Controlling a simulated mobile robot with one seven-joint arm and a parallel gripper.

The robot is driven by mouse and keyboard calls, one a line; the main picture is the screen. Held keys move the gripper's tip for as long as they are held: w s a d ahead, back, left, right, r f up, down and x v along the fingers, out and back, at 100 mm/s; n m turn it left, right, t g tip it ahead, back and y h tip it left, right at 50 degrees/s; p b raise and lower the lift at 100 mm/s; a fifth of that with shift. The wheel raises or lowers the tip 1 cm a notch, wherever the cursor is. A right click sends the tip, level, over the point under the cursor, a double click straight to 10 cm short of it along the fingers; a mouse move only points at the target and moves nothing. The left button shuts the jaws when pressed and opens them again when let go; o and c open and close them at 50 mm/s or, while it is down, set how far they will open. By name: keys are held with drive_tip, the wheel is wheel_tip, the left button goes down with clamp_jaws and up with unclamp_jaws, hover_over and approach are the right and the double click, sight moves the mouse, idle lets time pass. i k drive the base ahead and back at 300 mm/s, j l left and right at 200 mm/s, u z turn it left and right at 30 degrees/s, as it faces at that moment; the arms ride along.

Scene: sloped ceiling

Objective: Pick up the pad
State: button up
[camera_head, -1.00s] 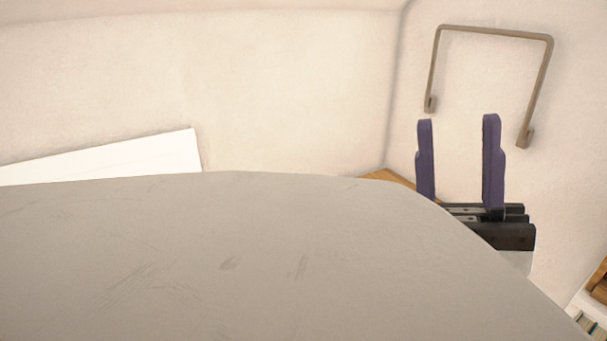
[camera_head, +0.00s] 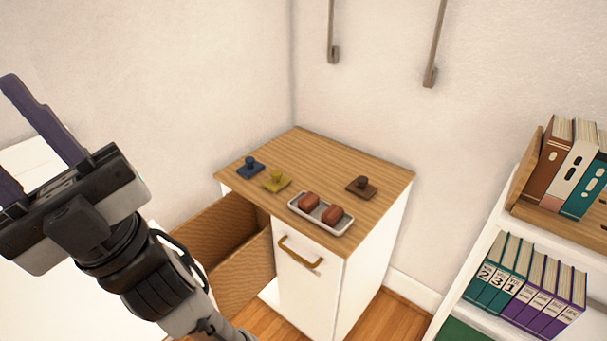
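Three small flat squares with knobs lie on the wooden top of a white cabinet (camera_head: 382,180): a blue one (camera_head: 250,168) at the back left, a yellow one (camera_head: 277,181) beside it, and a dark brown one (camera_head: 361,187) to the right. I cannot tell which of them, if any, is the pad. My gripper (camera_head: 14,128) is at the left edge of the picture, apart from the cabinet top. Its purple fingers are spread with nothing visible between them; one is partly cut off by the picture edge.
A white tray (camera_head: 300,211) with two reddish-brown lumps sits at the cabinet's front edge. An open wooden compartment (camera_head: 222,232) is at the cabinet's left. Shelves with binders (camera_head: 590,185) and books (camera_head: 520,285) stand at the right. Wall brackets (camera_head: 437,45) hang above.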

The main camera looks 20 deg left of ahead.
sight(278, 181)
drive_tip(key=u, duration=0.7)
drive_tip(key=i+j+z, duration=0.3)
drive_tip(key=i, duration=0.35)
drive_tip(key=i+j+z, duration=0.35)
drive_tip(key=i+j, duration=0.15)
drive_tip(key=i, duration=0.1)
